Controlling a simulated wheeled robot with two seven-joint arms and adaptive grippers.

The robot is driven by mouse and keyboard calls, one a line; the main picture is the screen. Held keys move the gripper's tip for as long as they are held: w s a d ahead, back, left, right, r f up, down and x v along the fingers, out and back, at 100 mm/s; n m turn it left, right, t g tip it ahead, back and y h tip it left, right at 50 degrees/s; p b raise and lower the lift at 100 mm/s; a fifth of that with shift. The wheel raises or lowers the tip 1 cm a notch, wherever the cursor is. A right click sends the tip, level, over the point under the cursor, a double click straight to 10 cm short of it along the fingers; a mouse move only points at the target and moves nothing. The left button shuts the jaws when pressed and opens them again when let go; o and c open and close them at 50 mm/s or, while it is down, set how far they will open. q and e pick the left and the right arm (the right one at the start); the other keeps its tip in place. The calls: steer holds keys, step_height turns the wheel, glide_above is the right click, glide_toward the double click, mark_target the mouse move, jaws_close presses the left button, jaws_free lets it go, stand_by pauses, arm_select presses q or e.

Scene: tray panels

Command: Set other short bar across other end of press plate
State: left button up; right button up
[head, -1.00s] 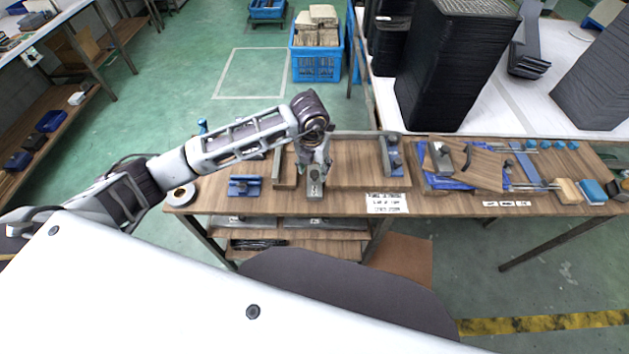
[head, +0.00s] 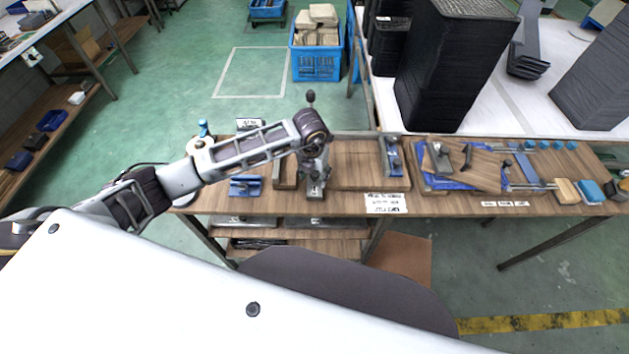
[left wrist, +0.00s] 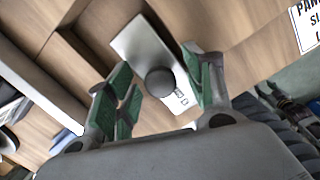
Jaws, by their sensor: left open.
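My left gripper (head: 315,172) is open and points down over a grey metal piece (head: 315,192) near the front edge of the bench. In the left wrist view the silver, flat metal piece (left wrist: 142,46) with a dark round knob (left wrist: 160,82) lies between the two green-padded fingers, with no clear grip on it. I take it for the short bar, though the arm partly hides it in the head view. A wooden board (head: 355,178), likely the press plate, lies just right of it. A grey bar (head: 383,157) lies along the board's right end. My right gripper is not in view.
A blue clamp-like fixture (head: 245,186) stands left of the gripper, and a tape roll (head: 182,199) sits at the bench's left end. A blue-edged panel assembly (head: 450,182) fills the right side. Tall black stacks (head: 450,65) stand behind.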

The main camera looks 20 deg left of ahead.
mark_target(314, 173)
arm_select(q)
steer(key=shift+c, duration=0.2)
jaws_close()
stand_by(0.3)
steer(key=shift+r, duration=0.1)
steer(key=shift+r+b, duration=0.5)
steer(key=shift+r, duration=4.45)
